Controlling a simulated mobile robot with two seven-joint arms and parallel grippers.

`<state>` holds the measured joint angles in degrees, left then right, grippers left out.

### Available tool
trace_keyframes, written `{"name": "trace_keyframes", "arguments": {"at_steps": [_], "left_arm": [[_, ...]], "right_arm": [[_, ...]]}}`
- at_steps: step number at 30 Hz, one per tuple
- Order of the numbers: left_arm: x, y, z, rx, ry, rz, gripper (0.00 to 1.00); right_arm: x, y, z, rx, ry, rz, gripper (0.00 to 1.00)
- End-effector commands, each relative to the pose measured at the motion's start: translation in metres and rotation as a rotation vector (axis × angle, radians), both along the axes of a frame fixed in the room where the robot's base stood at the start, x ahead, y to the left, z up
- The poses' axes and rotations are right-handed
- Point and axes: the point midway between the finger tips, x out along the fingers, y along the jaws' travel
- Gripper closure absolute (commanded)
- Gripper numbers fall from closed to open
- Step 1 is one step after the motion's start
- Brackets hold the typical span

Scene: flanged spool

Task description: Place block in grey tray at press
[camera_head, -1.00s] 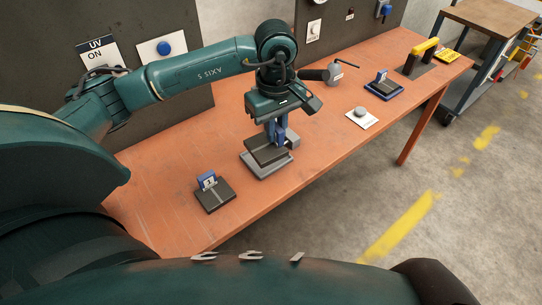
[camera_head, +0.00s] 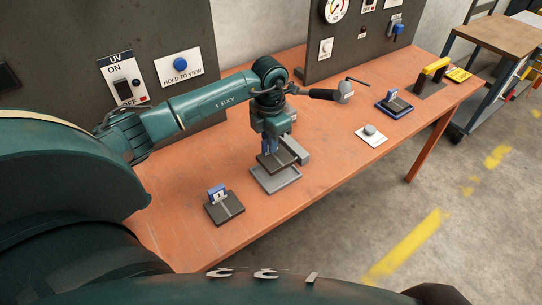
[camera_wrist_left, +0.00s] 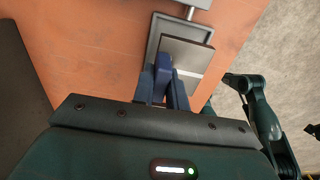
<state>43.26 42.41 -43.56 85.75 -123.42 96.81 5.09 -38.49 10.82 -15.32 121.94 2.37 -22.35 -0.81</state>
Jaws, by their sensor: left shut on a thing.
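My left gripper (camera_head: 268,147) points down with its blue fingers shut on the block (camera_head: 283,160), a dark flat slab with a light stripe. The grey tray (camera_head: 275,183) lies on the table directly below the block. The block looks to be over the tray, with a small gap in the head view; contact is hard to judge. In the left wrist view the blue fingers (camera_wrist_left: 165,80) cover part of the block (camera_wrist_left: 186,54), and the tray rim (camera_wrist_left: 154,38) shows beyond it. My right gripper is not in view.
A dark pad (camera_head: 228,210) with a blue numbered holder stands at the front left. A white button plate (camera_head: 371,135) and a blue tray (camera_head: 394,108) lie to the right.

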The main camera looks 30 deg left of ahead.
Motion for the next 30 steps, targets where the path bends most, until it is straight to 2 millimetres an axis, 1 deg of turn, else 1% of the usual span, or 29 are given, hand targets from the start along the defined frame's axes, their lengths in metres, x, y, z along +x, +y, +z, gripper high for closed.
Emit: {"name": "trace_keyframes", "arguments": {"at_steps": [7, 13, 15, 21, 25, 26, 30], "left_arm": [[0.001, 0.0, -0.019, -0.001, -0.002, 0.0, 1.0], [0.0, 0.0, -0.045, -0.001, -0.002, -0.001, 1.0], [0.001, 0.0, -0.048, 0.0, -0.003, -0.002, 1.0], [0.001, 0.0, -0.048, 0.0, -0.004, -0.002, 1.0], [0.001, 0.0, -0.053, 0.0, -0.004, -0.002, 1.0], [0.0, 0.0, -0.052, 0.001, -0.001, -0.002, 0.83], [0.0, 0.0, -0.052, 0.001, -0.001, -0.002, 0.72]], "right_arm": [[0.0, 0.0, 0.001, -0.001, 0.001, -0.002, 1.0], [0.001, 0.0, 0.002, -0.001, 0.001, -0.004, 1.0], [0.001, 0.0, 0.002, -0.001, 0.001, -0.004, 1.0], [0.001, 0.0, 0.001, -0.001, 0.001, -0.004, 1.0], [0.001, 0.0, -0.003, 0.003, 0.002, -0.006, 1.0], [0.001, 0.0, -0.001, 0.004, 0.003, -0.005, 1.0], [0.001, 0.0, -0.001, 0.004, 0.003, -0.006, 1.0]]}}
